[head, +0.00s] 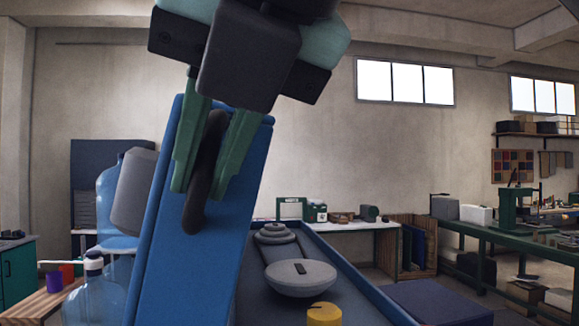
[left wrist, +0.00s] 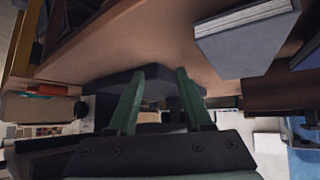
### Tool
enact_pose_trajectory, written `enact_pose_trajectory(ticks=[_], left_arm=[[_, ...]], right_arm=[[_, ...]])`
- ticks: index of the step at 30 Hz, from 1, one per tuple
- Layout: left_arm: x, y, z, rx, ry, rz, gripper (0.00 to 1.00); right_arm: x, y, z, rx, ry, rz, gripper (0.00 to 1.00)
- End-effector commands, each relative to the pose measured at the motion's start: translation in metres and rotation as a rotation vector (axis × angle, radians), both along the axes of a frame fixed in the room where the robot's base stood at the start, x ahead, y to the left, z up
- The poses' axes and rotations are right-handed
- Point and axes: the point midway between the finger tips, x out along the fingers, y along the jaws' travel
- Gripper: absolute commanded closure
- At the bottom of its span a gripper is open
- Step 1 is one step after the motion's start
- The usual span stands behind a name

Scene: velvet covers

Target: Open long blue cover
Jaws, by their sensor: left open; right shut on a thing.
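The long blue cover (head: 168,262) is raised and stands steeply tilted in the head view. A dark curved handle (head: 194,212) is on its face. My right gripper (head: 203,184) reaches down from the top, its green fingers on either side of the handle and shut on it. The blue box (head: 372,292) shows beside the cover, its inside open to view. My left gripper (left wrist: 160,102) shows in the left wrist view, green fingers apart with nothing between them. It is not seen in the head view.
Large clear blue bottles (head: 112,190) stand at left. A green workbench (head: 470,233) stands at right.

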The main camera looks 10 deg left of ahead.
Motion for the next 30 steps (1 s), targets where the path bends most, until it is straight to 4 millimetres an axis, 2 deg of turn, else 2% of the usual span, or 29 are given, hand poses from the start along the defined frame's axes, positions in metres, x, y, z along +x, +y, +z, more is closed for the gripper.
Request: enact_pose_trajectory(ticks=[10,25,26,28,30], left_arm=[[0.0039,-0.001,0.0029,-0.003,-0.01,0.001,0.5],[0.0026,-0.0011,0.0023,-0.003,-0.007,0.0,0.5],[0.0026,-0.0011,0.0023,-0.003,-0.007,0.0,0.5],[0.0023,-0.0012,0.0021,-0.004,-0.006,0.001,0.5],[0.0022,-0.0012,0.002,-0.003,-0.005,0.001,0.5]], right_arm=[[-0.004,0.0121,-0.0017,-0.118,-0.036,-0.002,1.0],[-0.0039,0.0127,-0.0021,-0.133,-0.039,-0.002,1.0],[-0.0039,0.0126,-0.0022,-0.133,-0.039,-0.002,0.8],[-0.0039,0.0126,-0.002,-0.133,-0.039,-0.002,0.73],[-0.0039,0.0126,-0.0019,-0.133,-0.039,-0.002,0.7]])
